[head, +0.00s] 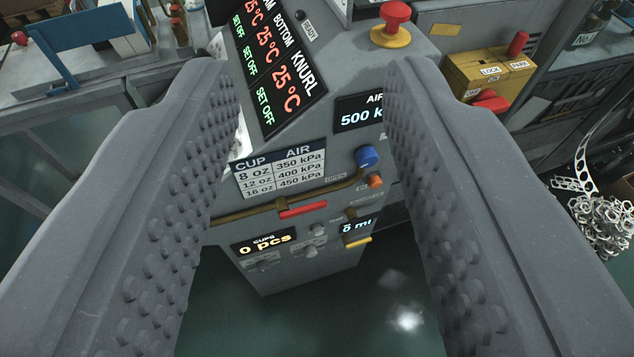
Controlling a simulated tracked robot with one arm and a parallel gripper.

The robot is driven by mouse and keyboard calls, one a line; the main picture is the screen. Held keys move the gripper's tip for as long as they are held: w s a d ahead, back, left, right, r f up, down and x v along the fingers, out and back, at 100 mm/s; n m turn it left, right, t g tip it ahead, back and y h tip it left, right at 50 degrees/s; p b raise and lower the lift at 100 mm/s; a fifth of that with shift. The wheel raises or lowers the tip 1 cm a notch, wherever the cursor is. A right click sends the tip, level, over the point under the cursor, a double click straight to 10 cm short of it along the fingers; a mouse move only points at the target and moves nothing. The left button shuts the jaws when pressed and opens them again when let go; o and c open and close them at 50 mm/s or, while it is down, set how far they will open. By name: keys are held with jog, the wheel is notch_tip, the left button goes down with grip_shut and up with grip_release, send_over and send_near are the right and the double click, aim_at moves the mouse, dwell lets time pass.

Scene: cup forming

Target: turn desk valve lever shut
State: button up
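A grey control desk (222,236) stands ahead of my gripper, seen from above. A red lever (303,209) sits on a brass pipe (249,213) across the desk's front, below the cup and air table. The lever lies nearly level in the picture, roughly along the pipe. A small label near the blue knob reads OPEN. A short yellow lever (357,240) sits lower right, under the "0 ml" display. My gripper (308,80) is open and empty. Its two studded fingers flank the desk in the picture, with the red lever between them and apart from both.
A blue knob (367,157) and an orange button (375,181) are right of the red lever. A red stop button (395,15) tops the desk. A yellow LOCK/PARK box (490,72) stands right. Green floor (318,325) is clear below.

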aim_at(311, 211)
jog(key=shift+o, duration=0.3)
jog(key=shift+w+a, duration=0.1)
jog(key=shift+w, duration=0.05)
jog(key=w+a+f+m+t+b, duration=0.1)
jog(key=w+a+f+m, duration=0.25)
jog(key=w+f, duration=0.35)
jog(key=w+a+f+m+y+b, duration=0.1)
jog(key=w+a+f+m+b, duration=0.15)
jog(key=w+f+m, duration=0.5)
jog(key=w+a+f+m+t+b, duration=0.1)
jog(key=w+a+f, duration=0.35)
jog(key=f, duration=0.55)
jog(key=s+d+f+m+h+b, duration=0.1)
jog(key=d+f+m+h, duration=0.2)
jog(key=f, duration=0.7)
jog(key=s+f+m+g+h+b, duration=0.1)
jog(key=s+f+m+h, duration=0.3)
jog(key=f, duration=0.6)
jog(key=w+d+f+m+h+b, duration=0.15)
jog(key=f+m, duration=0.35)
jog(key=f, duration=0.5)
jog(key=shift+n+g+h, duration=0.25)
jog(key=shift+n+g, duration=0.05)
jog(key=x, duration=0.4)
jog(key=b+x, duration=0.1)
jog(key=x, duration=0.3)
jog(key=b+x, duration=0.1)
jog(key=x, duration=0.4)
jog(key=shift+s+d+r, duration=0.15)
jog(key=shift+d+r, duration=0.15)
